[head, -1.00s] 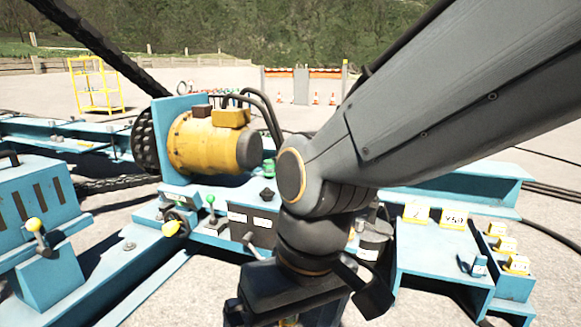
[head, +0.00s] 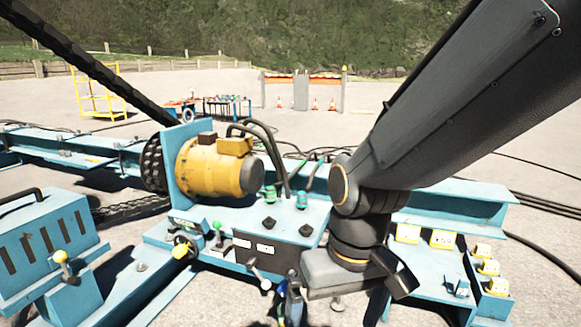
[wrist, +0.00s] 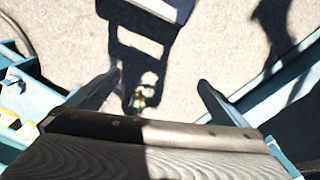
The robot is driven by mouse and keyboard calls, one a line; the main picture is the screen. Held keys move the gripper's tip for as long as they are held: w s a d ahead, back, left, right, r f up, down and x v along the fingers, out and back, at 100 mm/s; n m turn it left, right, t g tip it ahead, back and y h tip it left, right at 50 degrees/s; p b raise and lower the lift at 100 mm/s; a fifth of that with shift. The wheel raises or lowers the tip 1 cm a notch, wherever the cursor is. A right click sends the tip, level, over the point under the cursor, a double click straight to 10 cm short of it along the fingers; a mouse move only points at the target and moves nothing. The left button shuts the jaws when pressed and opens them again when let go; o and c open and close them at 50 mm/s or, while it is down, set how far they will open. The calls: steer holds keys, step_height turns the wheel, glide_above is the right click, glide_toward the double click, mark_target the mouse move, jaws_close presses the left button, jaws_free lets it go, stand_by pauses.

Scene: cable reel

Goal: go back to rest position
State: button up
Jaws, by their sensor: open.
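My gripper shows in the wrist view (wrist: 160,90) with its two dark fingers spread wide apart and nothing between them. Below it lies sunlit ground with the arm's shadow and a small greenish thing (wrist: 138,99) too small to identify. In the head view my arm comes down from the upper right in front of the blue machine frame (head: 450,205). The wrist hangs at the lower middle, to the right of the control panel (head: 268,248); the fingertips are not clearly seen there.
A yellow motor (head: 215,168) sits on the blue frame left of my arm. Levers with a green knob (head: 217,225) and a yellow knob (head: 61,256) stand nearby. Yellow blocks (head: 443,239) lie on a blue stand at right. Open gravel lies behind.

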steer(key=s+d+r+m+h+p, duration=0.1)
steer(key=s+d+r+m+p, duration=0.1)
steer(key=d+r+p, duration=1)
step_height(320, 180, up, 3)
steer(key=m+p, duration=0.1)
steer(key=p, duration=0.5)
steer(key=shift+s+d+p, duration=0.15)
steer(key=shift+d+p, duration=0.1)
steer(key=shift+p, duration=0.1)
